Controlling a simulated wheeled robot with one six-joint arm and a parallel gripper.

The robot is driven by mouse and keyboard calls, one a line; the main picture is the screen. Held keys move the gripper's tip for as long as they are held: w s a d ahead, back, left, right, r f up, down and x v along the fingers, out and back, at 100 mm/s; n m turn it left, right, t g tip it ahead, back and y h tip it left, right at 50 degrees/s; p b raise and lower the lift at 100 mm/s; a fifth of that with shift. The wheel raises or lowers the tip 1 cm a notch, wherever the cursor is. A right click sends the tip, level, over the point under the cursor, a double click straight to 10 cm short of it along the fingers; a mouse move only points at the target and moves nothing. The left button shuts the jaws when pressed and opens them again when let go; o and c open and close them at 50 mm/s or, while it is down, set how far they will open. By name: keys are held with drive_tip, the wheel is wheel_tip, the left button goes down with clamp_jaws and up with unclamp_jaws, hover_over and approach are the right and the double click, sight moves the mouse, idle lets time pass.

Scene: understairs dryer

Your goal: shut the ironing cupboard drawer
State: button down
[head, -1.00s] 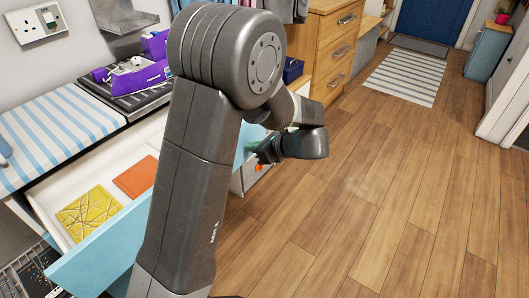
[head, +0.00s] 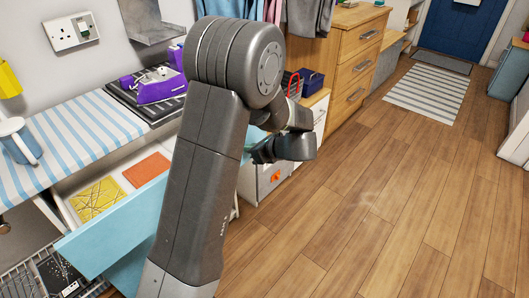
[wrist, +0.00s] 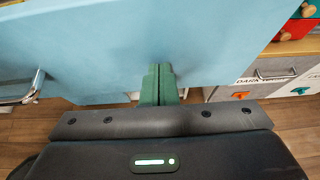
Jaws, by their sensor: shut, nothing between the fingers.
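The ironing cupboard drawer (head: 125,222) is partly open, its light blue front standing out from below the striped ironing top (head: 85,138). A yellow patterned item (head: 97,199) and an orange item (head: 147,169) lie inside it. My gripper (head: 254,151) is at the right end of the drawer front, mostly behind my arm in the head view. In the wrist view the shut green fingers (wrist: 158,72) point at the light blue panel (wrist: 90,45) and look close to or touching it. Exact contact cannot be told. My arm hides the drawer's right part.
A purple iron (head: 160,85) stands on the dark rest. A wire basket (head: 45,272) sits below left. Labelled grey and white bins (head: 272,178) and a wooden chest (head: 355,65) stand beyond the drawer. The wooden floor to the right is clear.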

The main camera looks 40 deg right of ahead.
drive_tip(key=w+p, duration=0.1)
drive_tip(key=w, duration=0.5)
drive_tip(key=w+a+p, duration=0.1)
drive_tip(key=w, duration=0.5)
drive_tip(key=w+p, duration=0.1)
drive_tip(key=w, duration=0.5)
drive_tip(key=shift+a, duration=0.2)
drive_tip(key=shift+w+r, duration=0.15)
drive_tip(key=shift+w, duration=0.1)
drive_tip(key=shift+w+r, duration=0.1)
